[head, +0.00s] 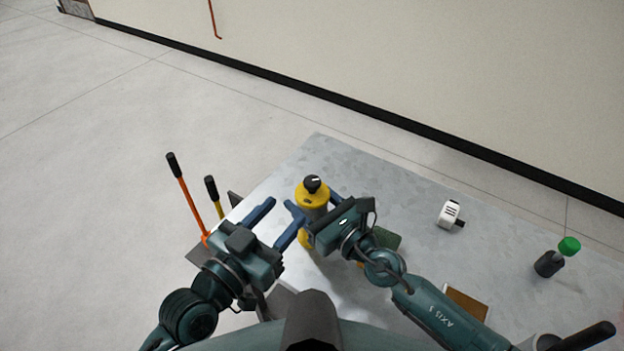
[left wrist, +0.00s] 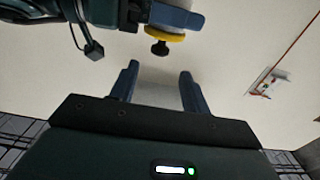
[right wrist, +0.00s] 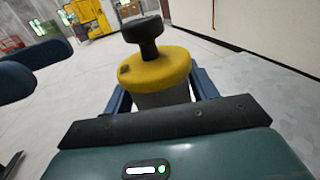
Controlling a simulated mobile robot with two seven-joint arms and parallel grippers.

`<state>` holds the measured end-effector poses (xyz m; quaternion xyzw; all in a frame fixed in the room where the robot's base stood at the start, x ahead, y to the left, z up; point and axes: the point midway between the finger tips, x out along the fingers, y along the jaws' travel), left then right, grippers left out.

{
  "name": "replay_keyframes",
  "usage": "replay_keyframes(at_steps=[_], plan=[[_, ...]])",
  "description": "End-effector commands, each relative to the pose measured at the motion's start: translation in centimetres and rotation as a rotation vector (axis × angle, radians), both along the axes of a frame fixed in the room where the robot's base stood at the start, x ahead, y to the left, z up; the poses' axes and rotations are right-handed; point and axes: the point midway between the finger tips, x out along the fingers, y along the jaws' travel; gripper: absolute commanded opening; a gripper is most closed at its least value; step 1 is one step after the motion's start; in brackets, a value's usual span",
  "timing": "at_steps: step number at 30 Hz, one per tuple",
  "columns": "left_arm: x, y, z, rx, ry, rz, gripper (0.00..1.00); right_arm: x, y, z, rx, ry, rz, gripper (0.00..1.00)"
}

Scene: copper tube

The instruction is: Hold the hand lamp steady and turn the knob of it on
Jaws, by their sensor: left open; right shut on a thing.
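The hand lamp (head: 312,196) is yellow with a grey middle and a black knob (head: 312,183) on top. It stands upright on the table. My right gripper (head: 318,212) is shut around the lamp's body; the right wrist view shows the yellow top (right wrist: 158,68) and the black knob (right wrist: 143,33) above the fingers. My left gripper (head: 282,222) is open and empty, just left of the lamp and apart from the knob. In the left wrist view the knob (left wrist: 159,48) shows beyond the open fingers (left wrist: 158,85), above the gap between them.
The grey table (head: 400,190) has free room behind and to the right of the lamp. A white device (head: 449,214) and a dark cup-like object (head: 548,264) with a green top stand at right.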

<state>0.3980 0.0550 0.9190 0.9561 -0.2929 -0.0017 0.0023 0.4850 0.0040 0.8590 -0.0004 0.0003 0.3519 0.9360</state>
Motion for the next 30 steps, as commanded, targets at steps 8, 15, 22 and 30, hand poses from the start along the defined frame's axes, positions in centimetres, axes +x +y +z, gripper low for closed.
replay_keyframes(at_steps=[8, 15, 22, 30], plan=[[4.9, -3.3, 0.1, -0.001, -0.005, 0.001, 0.47, 0.0, 0.0, 0.0, 0.000, 0.000, 0.000, 0.25], [7.5, -5.1, 0.1, 0.001, -0.006, 0.001, 0.47, 0.0, 0.0, 0.0, 0.000, 0.000, 0.000, 0.25], [8.2, -5.5, 0.1, 0.004, -0.005, 0.000, 0.47, 0.0, 0.0, 0.0, 0.000, 0.000, 0.000, 0.25], [8.1, -5.5, 0.1, 0.003, -0.006, 0.000, 0.40, 0.0, 0.0, 0.0, 0.000, 0.000, 0.000, 0.25]])
